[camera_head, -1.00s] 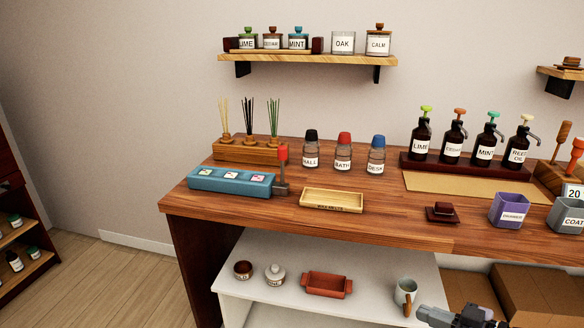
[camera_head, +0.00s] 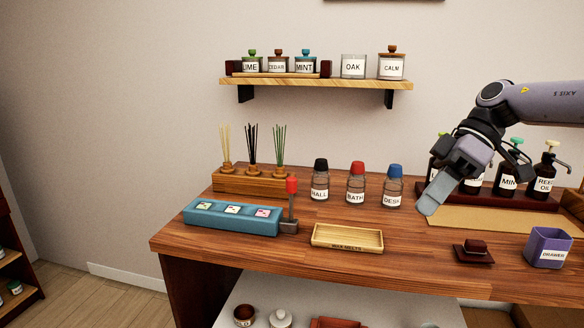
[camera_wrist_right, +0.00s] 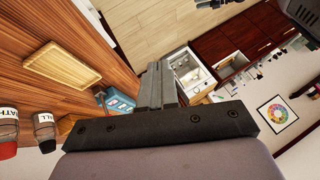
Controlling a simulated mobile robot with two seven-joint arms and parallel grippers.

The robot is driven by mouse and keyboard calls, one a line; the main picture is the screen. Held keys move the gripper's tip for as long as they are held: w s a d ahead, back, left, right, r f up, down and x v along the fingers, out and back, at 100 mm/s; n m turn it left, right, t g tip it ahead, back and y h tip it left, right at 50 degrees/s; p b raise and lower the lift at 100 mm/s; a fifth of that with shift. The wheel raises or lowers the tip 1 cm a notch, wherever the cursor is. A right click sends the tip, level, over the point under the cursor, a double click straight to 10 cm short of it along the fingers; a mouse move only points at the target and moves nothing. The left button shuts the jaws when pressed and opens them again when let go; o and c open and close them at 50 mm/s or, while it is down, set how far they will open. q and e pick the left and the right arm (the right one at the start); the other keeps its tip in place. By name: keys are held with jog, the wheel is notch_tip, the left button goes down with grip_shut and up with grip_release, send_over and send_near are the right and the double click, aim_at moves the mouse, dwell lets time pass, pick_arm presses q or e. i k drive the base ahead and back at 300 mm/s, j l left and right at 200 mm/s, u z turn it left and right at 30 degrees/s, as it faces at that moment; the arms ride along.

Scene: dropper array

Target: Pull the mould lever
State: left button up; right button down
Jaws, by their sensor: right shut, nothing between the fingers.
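The mould lever (camera_head: 291,201) stands upright with a red knob at the right end of the blue mould (camera_head: 214,221), on the left part of the wooden counter. The mould has several compartments with small labelled pieces. In the right wrist view the mould (camera_wrist_right: 121,103) shows beyond my fingers, partly hidden. My right gripper (camera_head: 427,208) is shut and empty, above the counter to the right of the bottle marked DESK, well apart from the lever. It also shows in the right wrist view (camera_wrist_right: 158,86). My left gripper is not in view.
A wax melts tray (camera_head: 347,248) lies right of the lever. Bottles with black, red and blue caps (camera_head: 356,186) stand behind it. A reed diffuser stand (camera_head: 252,182) is behind the mould. A dark red stamp-like block (camera_head: 474,250) and purple cup (camera_head: 548,247) stand to the right.

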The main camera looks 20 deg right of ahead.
aim_at(291, 182)
jog(key=i, duration=1.2)
